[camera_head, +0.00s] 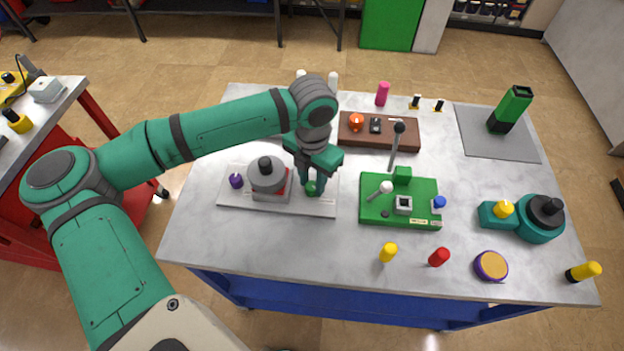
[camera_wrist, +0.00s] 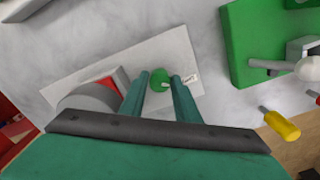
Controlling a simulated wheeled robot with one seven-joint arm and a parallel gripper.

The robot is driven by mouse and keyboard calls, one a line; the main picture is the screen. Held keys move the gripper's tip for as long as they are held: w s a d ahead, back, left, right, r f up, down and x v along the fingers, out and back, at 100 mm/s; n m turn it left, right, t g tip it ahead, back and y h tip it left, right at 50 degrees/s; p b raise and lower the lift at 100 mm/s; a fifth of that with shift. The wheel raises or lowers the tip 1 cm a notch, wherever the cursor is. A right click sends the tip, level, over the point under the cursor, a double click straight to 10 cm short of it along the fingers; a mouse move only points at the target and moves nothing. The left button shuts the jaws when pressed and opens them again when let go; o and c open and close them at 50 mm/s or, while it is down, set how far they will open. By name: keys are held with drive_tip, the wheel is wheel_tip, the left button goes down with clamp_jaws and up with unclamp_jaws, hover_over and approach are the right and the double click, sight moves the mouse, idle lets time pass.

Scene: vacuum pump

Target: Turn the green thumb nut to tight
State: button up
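The green thumb nut (camera_head: 310,188) sits at the right part of a light grey base plate (camera_head: 238,203) on the table. In the wrist view the green thumb nut (camera_wrist: 160,80) lies between the tips of my two teal fingers. My gripper (camera_head: 312,184) points down over it, and in the wrist view my gripper (camera_wrist: 162,82) shows a finger on each side of the nut. The fingers are apart; I cannot tell whether they touch the nut. A grey pump body (camera_head: 267,176) with a black knob and red part stands on the plate to the left.
A purple knob (camera_head: 236,181) is at the plate's left. A green board (camera_head: 375,213) with levers lies to the right, a brown board (camera_head: 360,139) behind. A yellow (camera_head: 388,252) and a red peg (camera_head: 438,257) stand near the front edge. The front left table is clear.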

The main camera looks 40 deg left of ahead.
sight(312, 185)
drive_tip(key=shift+o, duration=1.3)
wheel_tip(312, 185, up, 11)
drive_tip(key=shift+f, duration=0.15)
